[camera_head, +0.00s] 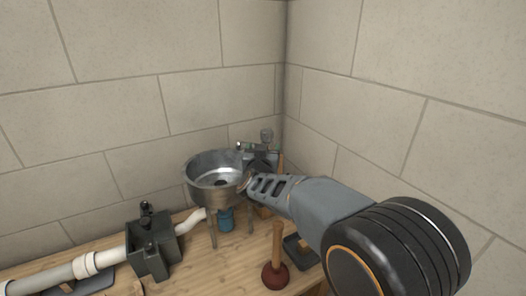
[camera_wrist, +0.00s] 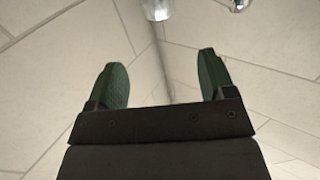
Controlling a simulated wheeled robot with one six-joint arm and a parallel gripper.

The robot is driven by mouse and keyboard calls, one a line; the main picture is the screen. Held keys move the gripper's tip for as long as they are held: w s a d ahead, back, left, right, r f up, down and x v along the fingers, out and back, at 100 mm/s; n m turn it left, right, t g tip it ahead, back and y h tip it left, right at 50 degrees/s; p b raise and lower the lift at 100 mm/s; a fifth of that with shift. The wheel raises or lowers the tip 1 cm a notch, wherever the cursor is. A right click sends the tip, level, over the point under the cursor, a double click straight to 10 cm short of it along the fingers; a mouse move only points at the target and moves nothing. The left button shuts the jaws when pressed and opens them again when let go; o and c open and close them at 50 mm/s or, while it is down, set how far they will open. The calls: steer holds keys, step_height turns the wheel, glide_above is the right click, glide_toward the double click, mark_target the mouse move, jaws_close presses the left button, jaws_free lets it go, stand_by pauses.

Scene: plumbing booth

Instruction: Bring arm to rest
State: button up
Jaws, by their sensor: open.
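My gripper (camera_wrist: 163,82) shows in the wrist view with two green-padded fingers spread wide apart. Nothing is between them, and the tiled wall corner lies behind. In the head view my grey arm reaches from the lower right toward the metal sink bowl (camera_head: 203,168). The arm's far end is at the right rim of the bowl, and the fingers are hard to make out there. I cannot tell whether the arm touches the bowl.
A plunger (camera_head: 276,268) stands on the wooden bench (camera_head: 205,262) below my arm. A dark vise-like block (camera_head: 150,246) and white pipe (camera_head: 98,261) are at the left. A blue part (camera_head: 227,219) is under the bowl. Tiled walls (camera_head: 120,90) close in behind and right.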

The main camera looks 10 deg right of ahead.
steer(key=s+d+f+n+g+y, duration=0.1)
steer(key=s+f+g, duration=0.3)
steer(key=s, duration=0.5)
steer(key=s+d+f+n+g+y, duration=0.1)
steer(key=s+f+g, duration=0.3)
steer(key=s, duration=0.5)
steer(key=s+d+f+n+g+y, duration=0.1)
steer(key=s+f+g+y, duration=0.2)
steer(key=s, duration=0.6)
steer(key=shift+s+d+f+g+p, duration=0.35)
steer(key=shift+f+g, duration=0.35)
steer(key=shift+g, duration=0.5)
